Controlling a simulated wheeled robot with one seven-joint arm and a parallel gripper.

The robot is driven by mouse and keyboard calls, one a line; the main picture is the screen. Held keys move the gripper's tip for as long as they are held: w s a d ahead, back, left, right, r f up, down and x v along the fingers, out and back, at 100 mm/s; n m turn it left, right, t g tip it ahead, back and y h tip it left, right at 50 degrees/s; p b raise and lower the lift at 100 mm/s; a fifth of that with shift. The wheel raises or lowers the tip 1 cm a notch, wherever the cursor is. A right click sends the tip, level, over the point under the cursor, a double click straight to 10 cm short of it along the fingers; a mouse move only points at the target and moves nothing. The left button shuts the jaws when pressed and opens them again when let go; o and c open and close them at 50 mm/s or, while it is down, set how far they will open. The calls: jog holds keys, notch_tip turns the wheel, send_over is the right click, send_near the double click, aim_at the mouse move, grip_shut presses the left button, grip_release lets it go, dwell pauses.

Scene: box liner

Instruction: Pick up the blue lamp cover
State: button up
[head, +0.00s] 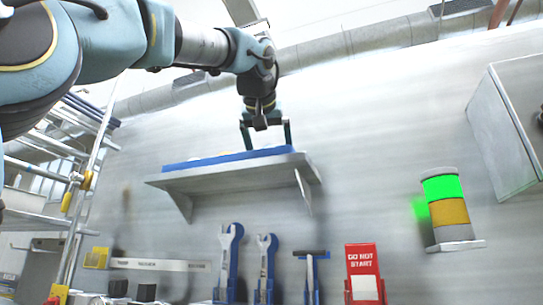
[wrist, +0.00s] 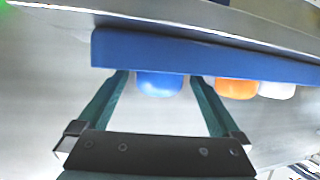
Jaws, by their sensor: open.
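The blue lamp cover (wrist: 160,84) shows in the wrist view as a rounded blue piece partly hidden by the edge of a blue tray (wrist: 230,63). My gripper (wrist: 160,76) is open and empty, with one green finger on each side of the cover; I cannot tell whether either touches it. In the head view my gripper (head: 268,146) points down over the blue tray (head: 190,162) on a grey wall shelf (head: 225,178). The blue cover cannot be made out there.
An orange cover (wrist: 237,88) and a white cover (wrist: 277,90) sit beside the blue one, just past one finger. Wrenches (head: 229,262) hang below the shelf. A lit signal lamp (head: 447,205) is on the wall at right, beside a grey box (head: 505,130).

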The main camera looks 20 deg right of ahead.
jog(key=shift+x, duration=1.05)
jog(key=c, duration=1.3)
